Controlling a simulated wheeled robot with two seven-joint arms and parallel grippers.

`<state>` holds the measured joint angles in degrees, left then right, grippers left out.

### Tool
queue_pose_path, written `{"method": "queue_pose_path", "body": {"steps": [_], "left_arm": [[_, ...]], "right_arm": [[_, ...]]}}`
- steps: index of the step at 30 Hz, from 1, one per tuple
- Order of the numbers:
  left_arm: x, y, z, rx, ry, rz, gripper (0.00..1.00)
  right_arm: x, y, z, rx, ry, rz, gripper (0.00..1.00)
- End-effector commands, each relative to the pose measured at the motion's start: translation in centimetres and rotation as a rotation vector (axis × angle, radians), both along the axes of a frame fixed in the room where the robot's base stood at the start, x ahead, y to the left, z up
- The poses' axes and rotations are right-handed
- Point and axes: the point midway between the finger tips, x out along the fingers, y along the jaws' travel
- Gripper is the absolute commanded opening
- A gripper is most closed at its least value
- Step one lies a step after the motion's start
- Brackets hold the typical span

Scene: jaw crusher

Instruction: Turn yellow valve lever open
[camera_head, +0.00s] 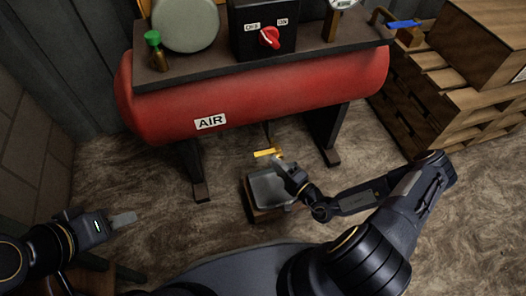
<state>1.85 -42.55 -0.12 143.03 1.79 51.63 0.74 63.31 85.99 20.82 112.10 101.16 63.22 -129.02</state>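The yellow valve lever (267,153) sits under the red air tank (290,95), below a thin dark pipe, and lies roughly sideways in the picture. My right gripper (281,165) is just below and right of the lever, with its tips close to it. I cannot tell whether they touch, or whether the fingers are open. My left gripper (123,219) is at the lower left, far from the lever, with nothing visible in it. Its fingers look like one pale block, so its opening cannot be told.
The tank's dark legs (325,135) stand on either side. Wooden crates (460,100) stand at right.

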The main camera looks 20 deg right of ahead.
Motion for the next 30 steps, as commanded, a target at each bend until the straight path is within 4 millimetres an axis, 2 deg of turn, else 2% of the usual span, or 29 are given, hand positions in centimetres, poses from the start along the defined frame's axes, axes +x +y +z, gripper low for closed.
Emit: {"method": "queue_pose_path", "body": {"steps": [3, 6, 19, 30], "left_arm": [[0.0, 0.0, 0.0, 0.0, 0.0, 0.0, 0.36], [0.0, 0.0, -0.3, 0.0, 0.0, 0.0, 0.36], [0.0, 0.0, -2.8, 0.0, 0.0, 0.0, 0.36], [0.0, 0.0, -2.9, 0.0, 0.0, 0.0, 0.36]], "right_arm": [[0.0, 0.0, -1.2, 0.002, 0.021, -0.054, 0.3], [0.6, 0.3, -1.6, 0.0, 0.023, -0.061, 0.3], [6.2, 2.9, -1.6, -0.002, 0.021, -0.057, 0.3], [7.0, 3.2, -1.4, -0.001, 0.023, -0.056, 0.3]]}}
